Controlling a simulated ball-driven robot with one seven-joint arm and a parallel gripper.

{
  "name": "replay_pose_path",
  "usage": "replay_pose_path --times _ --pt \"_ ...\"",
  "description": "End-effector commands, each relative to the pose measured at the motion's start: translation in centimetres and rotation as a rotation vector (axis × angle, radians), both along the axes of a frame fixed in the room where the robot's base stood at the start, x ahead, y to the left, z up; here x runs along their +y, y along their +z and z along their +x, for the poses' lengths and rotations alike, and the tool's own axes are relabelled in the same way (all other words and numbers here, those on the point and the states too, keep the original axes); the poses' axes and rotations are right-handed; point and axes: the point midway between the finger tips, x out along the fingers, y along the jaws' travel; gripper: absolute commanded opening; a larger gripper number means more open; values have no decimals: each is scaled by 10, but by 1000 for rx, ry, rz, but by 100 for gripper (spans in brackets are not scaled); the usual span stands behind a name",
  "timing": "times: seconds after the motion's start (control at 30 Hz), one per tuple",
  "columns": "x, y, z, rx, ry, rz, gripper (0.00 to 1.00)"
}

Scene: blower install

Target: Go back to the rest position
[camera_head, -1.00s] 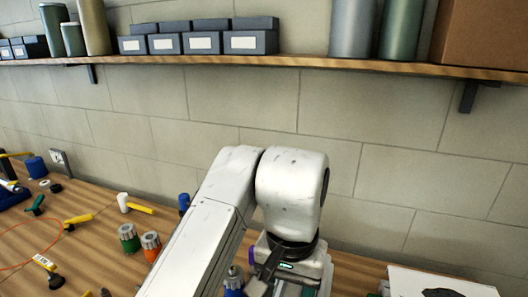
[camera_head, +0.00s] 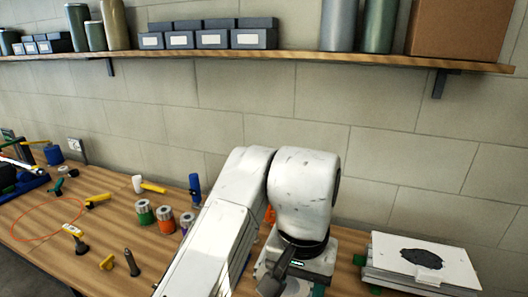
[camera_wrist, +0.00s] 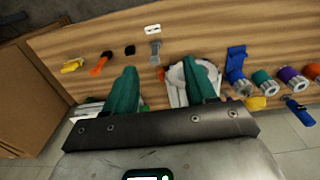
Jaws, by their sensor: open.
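My gripper (camera_wrist: 160,82) is open in the wrist view, with its two teal fingers spread apart. Bare wooden table shows between the fingers, with nothing gripped. A white and grey thing (camera_wrist: 176,88) lies partly hidden behind the right finger; I cannot tell what it is. In the head view my arm bends down over the table, and my gripper is only partly visible at the lower middle. A white plate with a dark patch (camera_head: 425,256) sits on a low stand to the right of my arm.
The table (camera_head: 105,225) holds several coloured cylinders (camera_head: 166,222), a yellow-handled hammer (camera_head: 152,187), an orange cable loop (camera_head: 40,205) and small tools. A wall shelf (camera_head: 290,57) carries boxes and canisters above. A brown box (camera_wrist: 40,95) stands at left in the wrist view.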

Motion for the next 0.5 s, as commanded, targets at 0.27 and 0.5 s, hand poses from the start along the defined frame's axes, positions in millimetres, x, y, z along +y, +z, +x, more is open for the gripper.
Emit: replay_pose_path --times 0.27,0.5 --pt "-40 -11 12 -62 -40 -57 56" --pt "-95 -26 22 -145 -75 -143 56"
